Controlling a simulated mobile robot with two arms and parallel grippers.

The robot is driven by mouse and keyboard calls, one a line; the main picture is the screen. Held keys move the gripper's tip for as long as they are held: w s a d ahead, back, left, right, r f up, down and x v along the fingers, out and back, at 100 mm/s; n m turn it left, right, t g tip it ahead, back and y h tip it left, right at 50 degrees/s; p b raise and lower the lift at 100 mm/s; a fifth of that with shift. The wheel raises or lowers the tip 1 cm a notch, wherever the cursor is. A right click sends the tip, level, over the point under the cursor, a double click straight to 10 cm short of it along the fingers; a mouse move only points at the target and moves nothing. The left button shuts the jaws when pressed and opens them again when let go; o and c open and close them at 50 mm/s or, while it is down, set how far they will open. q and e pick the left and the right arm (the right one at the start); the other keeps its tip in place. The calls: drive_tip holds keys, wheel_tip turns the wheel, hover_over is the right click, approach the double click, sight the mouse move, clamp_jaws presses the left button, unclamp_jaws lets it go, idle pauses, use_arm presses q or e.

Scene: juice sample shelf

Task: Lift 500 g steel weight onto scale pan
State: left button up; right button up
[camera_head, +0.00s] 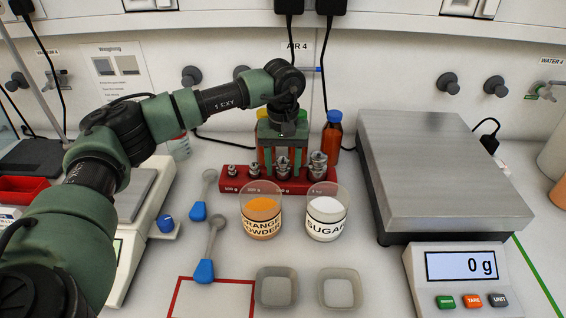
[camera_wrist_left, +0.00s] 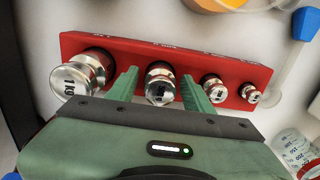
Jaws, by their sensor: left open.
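The 500 g steel weight (camera_head: 283,168) stands in the red weight rack (camera_head: 226,184), third from the left in the head view. In the left wrist view it shows as a shiny knobbed cylinder (camera_wrist_left: 160,84). My left gripper (camera_head: 283,166) points down over the rack. In the left wrist view its green fingers (camera_wrist_left: 158,90) are open, one on each side of this weight; I cannot tell whether they touch it. The large scale's steel pan (camera_head: 440,165) is bare at the right, and its display (camera_head: 461,265) reads 0 g. My right gripper is not in view.
The 1 kg weight (camera_head: 318,164) and two smaller weights (camera_head: 232,170) share the rack. Orange powder (camera_head: 261,215) and sugar (camera_head: 326,217) beakers stand just in front. A brown bottle (camera_head: 332,138) stands behind, between rack and large scale. Two grey trays (camera_head: 277,298) lie in front.

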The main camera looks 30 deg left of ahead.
sight(283, 160)
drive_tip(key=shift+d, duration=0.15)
use_arm(q)
drive_tip(key=shift+c, duration=0.9)
clamp_jaws()
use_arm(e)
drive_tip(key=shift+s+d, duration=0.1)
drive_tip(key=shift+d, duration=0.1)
use_arm(q)
drive_tip(key=shift+r+p, duration=0.35)
drive_tip(key=shift+r, duration=0.2)
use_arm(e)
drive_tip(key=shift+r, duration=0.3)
use_arm(q)
drive_tip(key=shift+r, duration=0.1)
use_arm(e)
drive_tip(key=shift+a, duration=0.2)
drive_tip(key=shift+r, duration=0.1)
use_arm(q)
drive_tip(key=shift+r+p, duration=0.7)
drive_tip(key=shift+r, duration=0.45)
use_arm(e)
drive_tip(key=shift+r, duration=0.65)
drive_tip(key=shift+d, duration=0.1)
